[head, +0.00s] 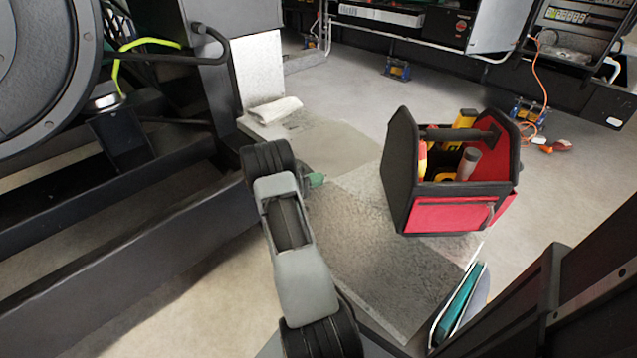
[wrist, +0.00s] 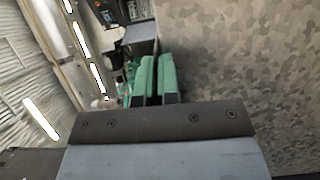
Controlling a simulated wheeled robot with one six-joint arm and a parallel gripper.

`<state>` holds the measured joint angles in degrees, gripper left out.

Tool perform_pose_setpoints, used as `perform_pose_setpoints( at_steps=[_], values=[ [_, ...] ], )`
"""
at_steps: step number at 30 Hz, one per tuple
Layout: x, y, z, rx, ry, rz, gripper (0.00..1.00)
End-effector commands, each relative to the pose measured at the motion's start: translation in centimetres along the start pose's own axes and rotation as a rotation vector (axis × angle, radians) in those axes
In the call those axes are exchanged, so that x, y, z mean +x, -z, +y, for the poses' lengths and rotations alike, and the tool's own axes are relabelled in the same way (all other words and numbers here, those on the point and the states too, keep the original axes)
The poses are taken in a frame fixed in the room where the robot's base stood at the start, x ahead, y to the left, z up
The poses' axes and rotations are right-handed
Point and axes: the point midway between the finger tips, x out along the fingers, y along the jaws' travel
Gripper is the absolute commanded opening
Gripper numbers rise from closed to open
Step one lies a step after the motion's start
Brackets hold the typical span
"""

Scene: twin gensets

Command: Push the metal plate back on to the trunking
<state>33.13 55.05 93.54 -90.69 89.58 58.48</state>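The metal plate appears to be the grey speckled sheet (head: 365,245) lying on the floor in the middle of the head view. My arm covers part of its left side. A mottled grey surface (wrist: 245,80) fills the right of the wrist view and looks like the same sheet. The trunking is hard to pick out; a speckled strip (head: 296,124) at the foot of the white panel may be part of it. My gripper (head: 316,179) is low by the plate's far left edge; contact is unclear. Its green fingers (wrist: 157,80) are nearly together, with nothing visible between them.
A black and red tool bag (head: 452,215) stands at the plate's right side. A pale cloth (head: 275,109) lies by the white panel. Dark genset rails (head: 120,255) run along the left. An orange cable (head: 541,85) hangs at upper right.

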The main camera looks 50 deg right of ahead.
Motion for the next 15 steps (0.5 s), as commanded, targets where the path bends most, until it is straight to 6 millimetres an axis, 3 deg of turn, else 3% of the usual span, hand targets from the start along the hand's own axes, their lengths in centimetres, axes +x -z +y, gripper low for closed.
perform_pose_setpoints(
  at_steps=[5, 15],
  values=[
    [0.31, 0.21, 0.14, 0.004, 0.001, 0.004, 0.0],
    [0.58, 0.16, 0.02, 0.004, 0.003, 0.001, 0.33]
  ],
)
